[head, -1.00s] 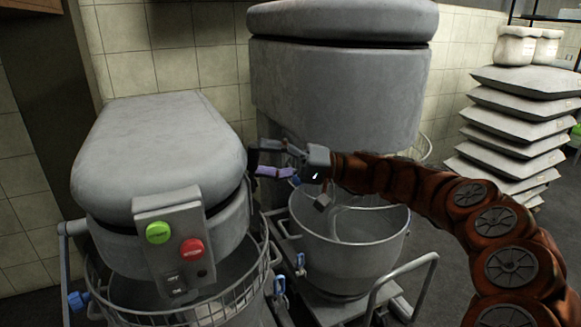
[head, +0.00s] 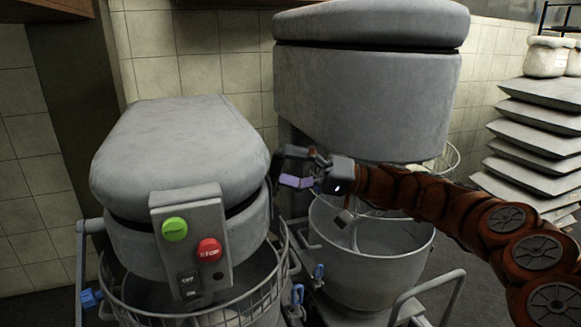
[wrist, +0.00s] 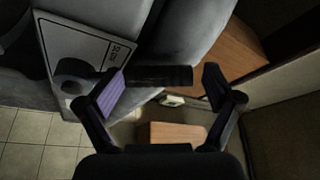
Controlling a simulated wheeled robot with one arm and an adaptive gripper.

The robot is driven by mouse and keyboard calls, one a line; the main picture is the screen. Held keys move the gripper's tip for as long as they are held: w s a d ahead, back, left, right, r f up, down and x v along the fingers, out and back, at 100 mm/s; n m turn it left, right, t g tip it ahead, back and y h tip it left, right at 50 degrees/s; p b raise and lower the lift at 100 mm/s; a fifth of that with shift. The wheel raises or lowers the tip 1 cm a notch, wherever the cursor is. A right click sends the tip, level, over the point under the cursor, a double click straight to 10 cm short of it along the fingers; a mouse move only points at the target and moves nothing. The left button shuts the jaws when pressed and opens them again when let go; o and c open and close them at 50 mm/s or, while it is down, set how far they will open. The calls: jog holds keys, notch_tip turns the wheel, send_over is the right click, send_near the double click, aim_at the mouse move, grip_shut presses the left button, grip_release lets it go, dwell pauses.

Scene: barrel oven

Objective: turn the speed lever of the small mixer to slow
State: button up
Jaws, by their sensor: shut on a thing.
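The small mixer (head: 175,150) stands at the left in the head view, with its grey head, green button and red STOP button facing me. My gripper (head: 296,168) is at the right side of its head. In the wrist view, the white label plate (wrist: 100,47) carries the word SLOW at its edge. The dark speed lever (wrist: 160,76) runs from a round pivot (wrist: 72,76) on the plate to between the fingers of my gripper (wrist: 165,84). The gripper is shut on the lever, one purple pad showing at the left. The lever is hidden in the head view.
A larger mixer (head: 365,90) with a steel bowl (head: 375,260) stands close behind and to the right of my gripper. A wire guard (head: 278,262) surrounds the small mixer's bowl. Stacked sacks (head: 535,135) are at the right.

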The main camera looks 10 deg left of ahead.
jog(key=shift+o, duration=1.4)
jog(key=shift+s+a, duration=0.15)
jog(key=v, duration=1.2)
jog(key=shift+d, duration=0.2)
